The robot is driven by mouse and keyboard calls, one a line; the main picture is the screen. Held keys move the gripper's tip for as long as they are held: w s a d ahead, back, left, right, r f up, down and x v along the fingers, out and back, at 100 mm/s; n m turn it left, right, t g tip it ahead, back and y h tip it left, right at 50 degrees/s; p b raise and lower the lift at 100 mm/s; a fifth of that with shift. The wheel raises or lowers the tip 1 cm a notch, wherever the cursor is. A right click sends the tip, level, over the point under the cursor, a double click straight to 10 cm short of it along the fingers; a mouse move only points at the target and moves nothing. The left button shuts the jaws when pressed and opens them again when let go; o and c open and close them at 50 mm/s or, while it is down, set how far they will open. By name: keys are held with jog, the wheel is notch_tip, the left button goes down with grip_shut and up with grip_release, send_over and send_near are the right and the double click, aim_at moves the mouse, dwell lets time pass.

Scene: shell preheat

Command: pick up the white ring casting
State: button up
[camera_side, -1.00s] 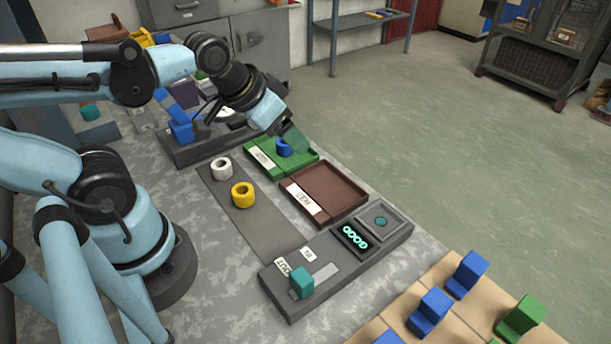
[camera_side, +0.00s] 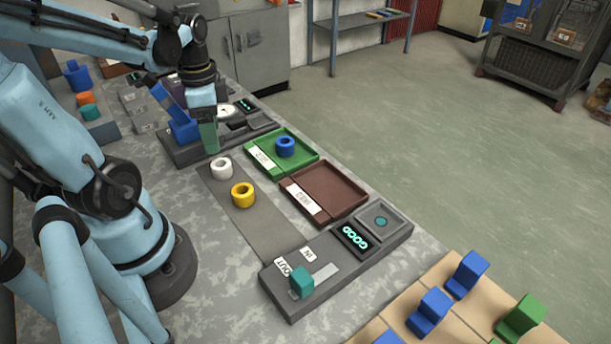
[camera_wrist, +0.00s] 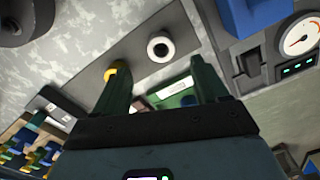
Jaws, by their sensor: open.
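The white ring casting (camera_side: 221,168) lies on the dark grey mat (camera_side: 262,225), hole facing up, near the mat's far end. It also shows in the wrist view (camera_wrist: 160,47), beyond my fingers and between them. My gripper (camera_side: 209,138) is above and behind the white ring in the side view, apart from it. In the wrist view my two green fingers (camera_wrist: 160,85) are spread wide with nothing held between them.
A yellow ring (camera_side: 243,194) lies on the mat close to the white one. A blue ring (camera_side: 285,146) sits in the green tray (camera_side: 262,161). The brown tray (camera_side: 340,187) is empty. A device with a blue block (camera_side: 185,131) and a dial (camera_wrist: 299,37) stands beside my gripper.

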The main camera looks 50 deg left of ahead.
aim_at(221, 161)
jog(key=shift+w+f, duration=0.15)
jog(key=shift+f, duration=2.1)
jog(key=shift+w+f, duration=0.1)
jog(key=shift+f, duration=2.1)
jog(key=c, duration=1.2)
jog(key=shift+o, duration=0.2)
jog(key=shift+r, duration=0.15)
